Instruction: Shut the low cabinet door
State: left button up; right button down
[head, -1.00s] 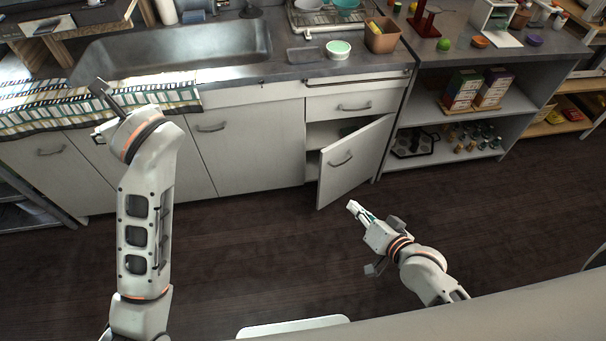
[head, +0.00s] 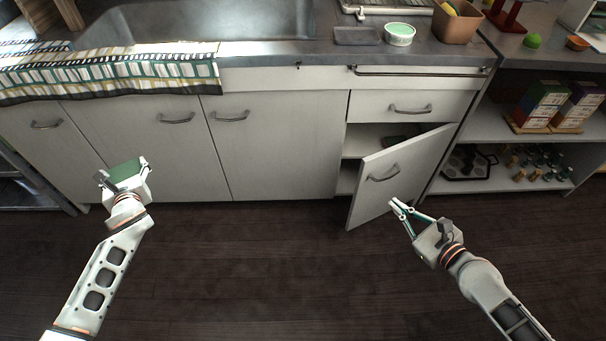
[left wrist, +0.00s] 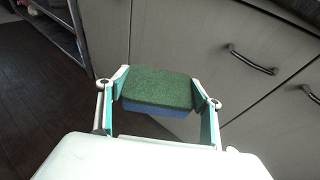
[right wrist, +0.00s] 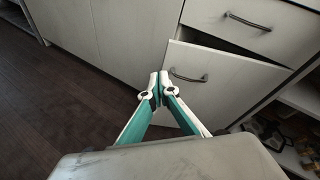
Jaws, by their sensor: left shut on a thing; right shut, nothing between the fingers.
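The low cabinet door (head: 398,178) stands partly open below a drawer, hinged on its right side, with a bar handle (head: 383,174) on its face. It also shows in the right wrist view (right wrist: 215,88). The dark gap of the cabinet interior (head: 375,138) shows above and left of it. My right gripper (head: 400,207) is shut and empty, in front of the door's lower part; I cannot tell if it touches. My left gripper (left wrist: 157,95) is shut on a green and blue sponge (left wrist: 157,90), held in front of the closed cabinets at the left.
Closed cabinet doors (head: 270,150) lie left of the open one, under the counter with sink (head: 200,22) and a hanging striped towel (head: 110,75). An open shelf unit (head: 500,130) with boxes and jars stands right. The dark floor (head: 270,270) in front is clear.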

notch_tip(320, 180, down, 5)
jog(key=w+d+m+b, duration=0.1)
jog(key=d+m+b, duration=0.1)
jog(key=m, duration=0.2)
jog(key=b, duration=0.2)
send_near(364, 178)
notch_tip(364, 178, down, 2)
jog(key=w+a, duration=0.1)
jog(key=w, duration=0.1)
jog(key=shift+w+a+r+m, duration=0.1)
jog(key=shift+w+a+m, duration=0.15)
jog(key=shift+w, duration=0.3)
jog(key=shift+w+a+m, duration=0.15)
jog(key=shift+w+a, duration=0.2)
jog(key=shift+w, duration=0.25)
jog(key=shift+w+a, duration=0.35)
jog(key=shift+w, duration=0.3)
pick_arm(q)
jog(key=s+a+f, duration=0.2)
jog(key=f, duration=0.7)
jog(key=s+a+f, duration=0.2)
jog(key=s+f, duration=0.1)
jog(key=f, duration=0.6)
jog(key=shift+a+h, duration=0.3)
jog(key=shift+a, duration=0.1)
